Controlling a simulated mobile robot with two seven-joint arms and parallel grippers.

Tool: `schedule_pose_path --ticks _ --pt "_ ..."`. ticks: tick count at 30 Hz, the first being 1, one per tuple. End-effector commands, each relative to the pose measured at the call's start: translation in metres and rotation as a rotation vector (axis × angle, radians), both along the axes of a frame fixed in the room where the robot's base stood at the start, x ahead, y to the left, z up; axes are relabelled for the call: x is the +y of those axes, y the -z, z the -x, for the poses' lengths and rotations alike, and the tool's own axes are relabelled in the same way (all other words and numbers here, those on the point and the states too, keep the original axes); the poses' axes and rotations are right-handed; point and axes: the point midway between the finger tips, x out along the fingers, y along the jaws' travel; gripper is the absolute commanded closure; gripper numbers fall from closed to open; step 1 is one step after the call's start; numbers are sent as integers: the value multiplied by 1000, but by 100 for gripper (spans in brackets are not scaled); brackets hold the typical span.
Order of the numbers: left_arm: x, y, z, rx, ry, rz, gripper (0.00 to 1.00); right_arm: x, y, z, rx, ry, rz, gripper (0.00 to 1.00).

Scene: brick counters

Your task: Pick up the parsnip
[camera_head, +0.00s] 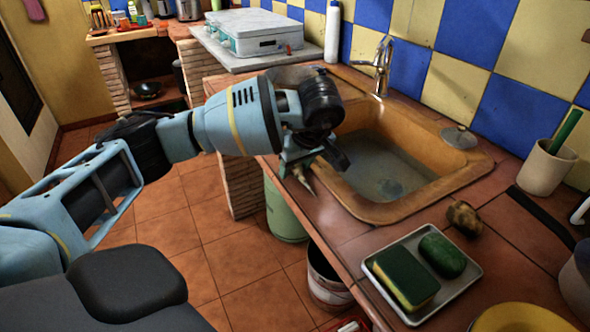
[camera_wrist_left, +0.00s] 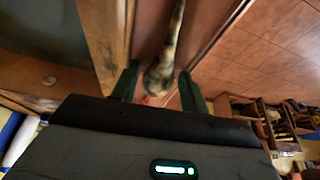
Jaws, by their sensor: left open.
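The parsnip (camera_head: 304,179) is a small pale, tapered thing on the tiled counter's front edge strip, left of the sink; my gripper partly hides it in the head view. In the left wrist view the mottled parsnip (camera_wrist_left: 168,50) runs up from its thick end, which lies between the fingers. My left gripper (camera_head: 313,161) is just above it. In the left wrist view the fingers of the left gripper (camera_wrist_left: 158,86) are apart, one on each side of the thick end. I cannot tell whether they touch it. My right gripper is not in view.
The sink (camera_head: 362,212) with its faucet (camera_head: 383,62) is right beside the gripper. A green bin (camera_head: 285,218) stands below the edge.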

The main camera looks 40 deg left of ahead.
Motion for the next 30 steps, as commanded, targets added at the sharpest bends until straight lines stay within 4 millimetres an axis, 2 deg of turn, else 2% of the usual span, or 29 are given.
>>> schedule_pose_path --ticks 5,12,23,30 --pt "0 0 0 0 0 0 57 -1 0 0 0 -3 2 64" --pt "0 0 0 0 0 0 88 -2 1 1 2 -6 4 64" --pt "0 -4 0 0 0 0 89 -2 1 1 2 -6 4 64" --pt "-1 -30 -1 -2 0 1 89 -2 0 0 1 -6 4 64"
